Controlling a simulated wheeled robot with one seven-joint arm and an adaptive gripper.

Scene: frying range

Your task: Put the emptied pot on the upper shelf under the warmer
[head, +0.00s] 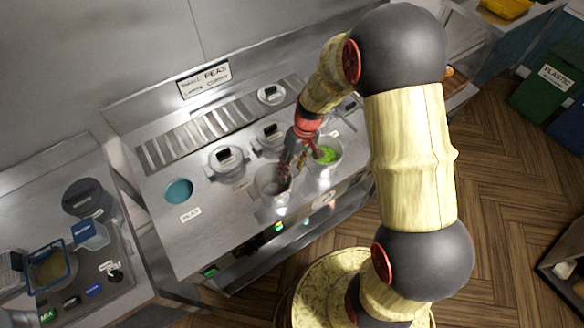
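A metal pot (271,190) that looks empty inside stands or hangs at the front of the steel warmer (215,225); I cannot tell which. My gripper (285,170) points down at this pot's right rim. Its fingers are small and dark here, so I cannot tell whether they are open or shut on the rim. To the right, a second pot (327,153) holds bright green peas. An open round well (179,191) with a teal inside is at the left of the warmer top, above a "PEAS" label (190,215). A shelf under the warmer (262,255) shows partly below its front.
Lidded pots (228,162) sit in the warmer top, before a slatted strip (190,134). A sign (204,79) stands behind. A counter (45,210) with a fryer basket is at left. Bins (545,85) stand at right; wooden floor (500,190) is open there.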

